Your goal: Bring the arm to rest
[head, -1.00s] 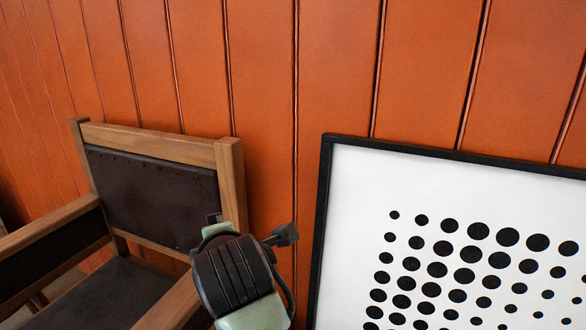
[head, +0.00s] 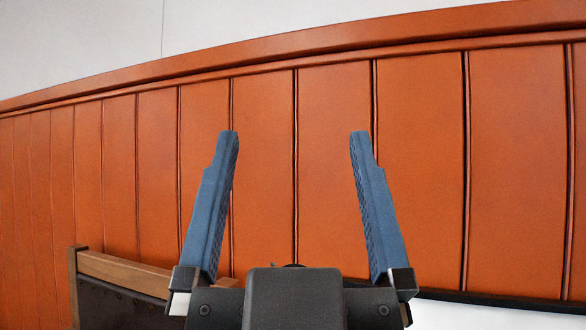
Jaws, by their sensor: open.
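My gripper (head: 294,138) stands in the lower middle of the head view with its two blue fingers pointing up. The fingers are wide apart and nothing is between them. Only the orange panelled wall (head: 265,180) shows behind the gap. The dark gripper body is at the bottom edge, and most of my arm is out of view.
A wooden chair (head: 125,272) with a dark padded back stands at the lower left, mostly cut off. The black top edge of a framed picture (head: 500,299) shows at the lower right. A pale wall (head: 260,25) lies above the orange panels.

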